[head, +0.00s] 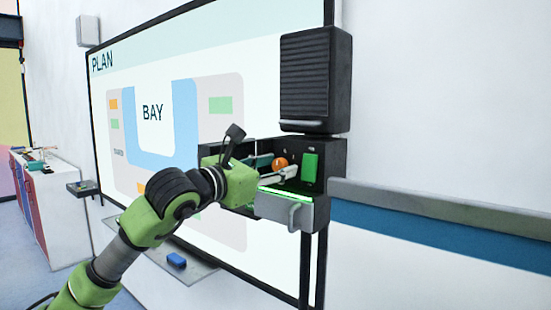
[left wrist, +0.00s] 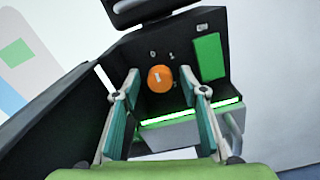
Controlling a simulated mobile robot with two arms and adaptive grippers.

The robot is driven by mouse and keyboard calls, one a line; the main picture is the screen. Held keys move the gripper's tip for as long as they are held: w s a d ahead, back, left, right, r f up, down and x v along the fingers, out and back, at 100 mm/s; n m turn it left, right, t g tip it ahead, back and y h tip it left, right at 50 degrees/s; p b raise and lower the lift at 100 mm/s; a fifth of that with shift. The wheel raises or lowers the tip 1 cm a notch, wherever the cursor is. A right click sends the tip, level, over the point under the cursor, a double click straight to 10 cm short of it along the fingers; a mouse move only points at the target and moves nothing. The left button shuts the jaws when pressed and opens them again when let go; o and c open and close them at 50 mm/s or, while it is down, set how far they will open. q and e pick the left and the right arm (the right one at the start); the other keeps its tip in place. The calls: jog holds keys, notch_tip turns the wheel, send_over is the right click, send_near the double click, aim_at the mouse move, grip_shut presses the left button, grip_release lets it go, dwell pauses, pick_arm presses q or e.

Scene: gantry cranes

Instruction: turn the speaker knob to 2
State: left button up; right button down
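The orange speaker knob (head: 280,164) sits on the dark panel under a black ribbed speaker (head: 315,75). In the left wrist view the knob (left wrist: 160,84) faces me, with a small pale mark on it and small light marks on the panel above, too small to read surely. My left gripper (head: 275,168) is at the panel. In the left wrist view its two teal-padded fingers (left wrist: 166,88) are spread, one on each side of the knob, with visible gaps. I cannot tell how far the tips are from the panel. My right gripper is not in view.
A green rectangular plate (head: 310,167) is right of the knob. Below are a glowing green strip (head: 285,194) and a grey drawer-like box (head: 284,211) with a handle. A whiteboard (head: 215,50) hangs behind my arm. A blue eraser-like block (head: 176,260) lies on its ledge.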

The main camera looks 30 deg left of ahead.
pick_arm(q)
jog(key=c, duration=1.1)
